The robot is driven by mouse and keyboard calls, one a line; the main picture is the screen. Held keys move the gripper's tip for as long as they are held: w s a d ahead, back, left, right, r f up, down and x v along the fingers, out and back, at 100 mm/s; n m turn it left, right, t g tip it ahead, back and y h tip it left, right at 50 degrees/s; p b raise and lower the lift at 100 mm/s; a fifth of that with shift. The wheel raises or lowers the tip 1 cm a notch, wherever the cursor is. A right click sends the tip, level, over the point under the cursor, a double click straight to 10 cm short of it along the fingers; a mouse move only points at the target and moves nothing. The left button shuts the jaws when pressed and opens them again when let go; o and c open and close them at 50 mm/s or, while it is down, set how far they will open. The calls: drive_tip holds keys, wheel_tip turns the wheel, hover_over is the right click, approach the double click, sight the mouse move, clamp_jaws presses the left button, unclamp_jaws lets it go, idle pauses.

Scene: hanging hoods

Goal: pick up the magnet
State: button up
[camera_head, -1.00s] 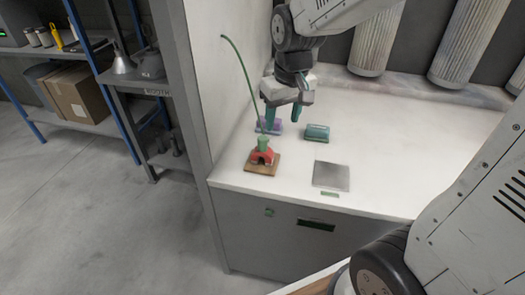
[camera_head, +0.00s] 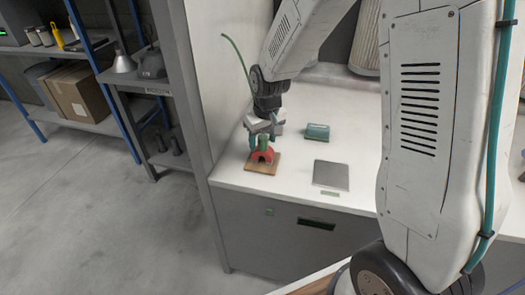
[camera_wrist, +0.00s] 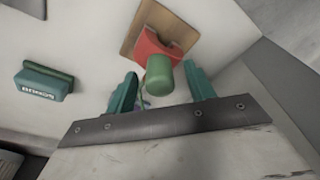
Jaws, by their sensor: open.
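The magnet (camera_head: 262,157) is a red horseshoe-shaped block with a green knob (camera_head: 263,143) on top. It sits on a brown wooden board (camera_head: 251,166) near the left front of the white worktop. In the wrist view the magnet (camera_wrist: 150,47) and its green knob (camera_wrist: 159,76) show just beyond my fingertips, with the knob between the finger lines. My gripper (camera_head: 262,136) is open above the magnet, its green fingers on either side of the knob in the head view. The fingers (camera_wrist: 163,88) hold nothing. I cannot tell whether they touch the knob.
A teal block (camera_head: 317,132) lies right of the magnet; its lettered side (camera_wrist: 42,84) shows in the wrist view. A grey metal plate (camera_head: 331,174) lies at the front right. A side wall (camera_head: 228,90) with a green hose stands close on the left.

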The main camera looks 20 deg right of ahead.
drive_tip(key=shift+f, duration=0.2)
clamp_jaws()
drive_tip(key=shift+r, duration=0.15)
